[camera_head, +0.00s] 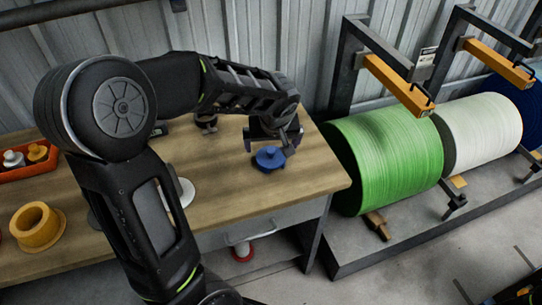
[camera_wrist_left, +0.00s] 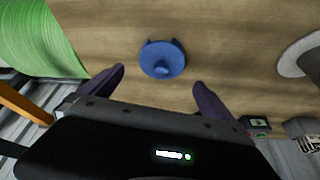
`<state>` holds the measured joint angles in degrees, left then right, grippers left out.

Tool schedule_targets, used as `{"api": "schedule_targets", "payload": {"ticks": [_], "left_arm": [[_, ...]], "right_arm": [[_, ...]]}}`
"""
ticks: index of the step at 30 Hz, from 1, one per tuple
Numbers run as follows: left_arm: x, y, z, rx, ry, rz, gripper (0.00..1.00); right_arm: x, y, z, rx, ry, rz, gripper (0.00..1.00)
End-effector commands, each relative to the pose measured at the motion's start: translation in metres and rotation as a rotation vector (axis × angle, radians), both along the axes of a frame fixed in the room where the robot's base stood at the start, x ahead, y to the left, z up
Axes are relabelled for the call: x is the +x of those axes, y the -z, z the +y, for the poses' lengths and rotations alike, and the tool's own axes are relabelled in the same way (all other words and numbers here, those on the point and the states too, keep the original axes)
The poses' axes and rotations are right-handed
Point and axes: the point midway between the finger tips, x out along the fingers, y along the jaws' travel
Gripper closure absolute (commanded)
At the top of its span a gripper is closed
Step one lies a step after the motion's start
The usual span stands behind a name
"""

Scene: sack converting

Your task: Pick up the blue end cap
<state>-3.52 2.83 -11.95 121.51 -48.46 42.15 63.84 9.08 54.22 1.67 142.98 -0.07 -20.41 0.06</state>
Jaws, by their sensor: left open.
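The blue end cap (camera_head: 269,158) lies on the wooden table (camera_head: 318,178) near its right end. It is a round flanged piece with a small knob. In the left wrist view the blue end cap (camera_wrist_left: 162,60) shows ahead of the fingers, between their lines. My left gripper (camera_head: 273,146) is open and empty, close to the cap in the head view. In the left wrist view its two dark fingers (camera_wrist_left: 158,88) are spread wide, and no contact with the cap shows. My right gripper is not in view.
An orange tray (camera_head: 30,172) with small parts and a yellow flanged ring (camera_head: 37,226) are on the table's left. A white disc (camera_head: 181,192) is partly behind my arm.

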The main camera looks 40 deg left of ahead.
Motion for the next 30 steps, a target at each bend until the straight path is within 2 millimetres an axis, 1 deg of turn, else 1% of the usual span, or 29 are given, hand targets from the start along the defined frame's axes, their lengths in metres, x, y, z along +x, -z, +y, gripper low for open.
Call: {"api": "schedule_targets", "payload": {"ticks": [8,11,14,16,19,30], "left_arm": [[0.001,0.003,0.001,0.0,0.001,0.001,0.0],[0.003,0.012,0.004,0.0,0.0,0.004,0.0],[0.008,0.025,0.008,0.0,0.0,0.005,0.0],[0.011,0.036,0.011,0.001,0.001,0.005,0.0],[0.014,0.045,0.014,0.0,0.001,0.002,0.0],[0.015,0.047,0.014,-0.001,0.0,-0.001,0.0]], "right_arm": [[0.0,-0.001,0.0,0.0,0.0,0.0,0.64],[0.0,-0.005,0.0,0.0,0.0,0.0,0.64],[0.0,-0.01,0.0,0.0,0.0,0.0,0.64],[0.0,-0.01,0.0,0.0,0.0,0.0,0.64],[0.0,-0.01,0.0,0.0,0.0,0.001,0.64],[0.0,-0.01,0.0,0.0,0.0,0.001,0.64]]}}
